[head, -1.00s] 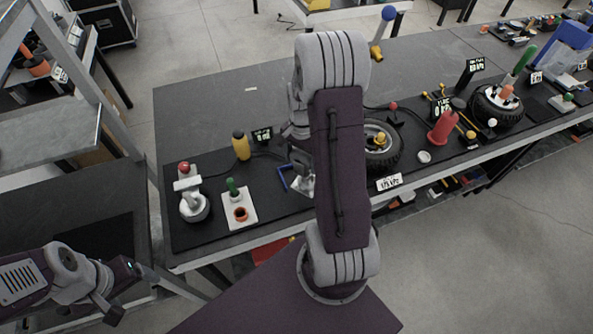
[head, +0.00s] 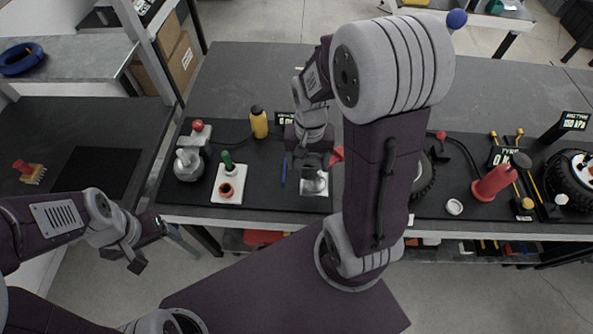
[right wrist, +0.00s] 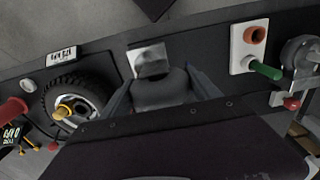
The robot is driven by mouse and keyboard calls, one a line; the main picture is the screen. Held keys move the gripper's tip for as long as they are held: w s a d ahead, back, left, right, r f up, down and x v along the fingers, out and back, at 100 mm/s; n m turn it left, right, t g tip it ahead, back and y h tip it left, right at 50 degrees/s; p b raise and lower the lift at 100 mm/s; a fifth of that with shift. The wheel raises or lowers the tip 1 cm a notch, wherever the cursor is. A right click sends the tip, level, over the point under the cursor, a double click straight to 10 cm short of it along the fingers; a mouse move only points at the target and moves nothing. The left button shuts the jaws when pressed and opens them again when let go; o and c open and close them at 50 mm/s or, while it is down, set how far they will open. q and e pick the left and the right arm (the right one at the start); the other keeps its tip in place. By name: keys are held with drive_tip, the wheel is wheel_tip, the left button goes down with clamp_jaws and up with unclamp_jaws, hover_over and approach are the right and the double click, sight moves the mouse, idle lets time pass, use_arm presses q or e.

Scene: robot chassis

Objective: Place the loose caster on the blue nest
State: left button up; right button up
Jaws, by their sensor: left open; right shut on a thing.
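My right gripper (head: 313,163) points down over the black mat at the bench's front edge. It is shut on a grey metal piece with a pale square plate, apparently the caster (head: 315,185). In the right wrist view the caster (right wrist: 150,61) shows between the fingers; whether it touches the mat is unclear. A thin blue strip (head: 284,172) stands just left of the caster and may be part of the blue nest; the rest is hidden. A blue ring (head: 22,59) lies on the far left shelf. My left gripper (head: 135,258) is open and empty, away from the bench.
Left of the caster stand a white plate (head: 229,184) with a green handle and orange ring, a grey device (head: 189,163) with a red knob, and a yellow bottle (head: 259,122). A tyre (head: 425,177) and red cone (head: 493,182) stand right.

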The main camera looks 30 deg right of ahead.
drive_tip(key=w+f+p, duration=0.1)
drive_tip(key=w+f, duration=0.9)
drive_tip(key=f, duration=0.1)
drive_tip(key=shift+w+d, duration=0.4)
drive_tip(key=shift+d, duration=0.05)
drive_tip(key=o, duration=1.6)
drive_tip(key=shift+f, duration=0.1)
drive_tip(key=o, duration=0.4)
use_arm(q)
drive_tip(key=shift+s+d+r, duration=0.1)
drive_tip(key=shift+d+r, duration=0.15)
drive_tip(key=shift+r, duration=0.2)
drive_tip(key=shift+s+d+r, duration=0.1)
drive_tip(key=shift+d+r, duration=0.15)
drive_tip(key=shift+r, duration=0.2)
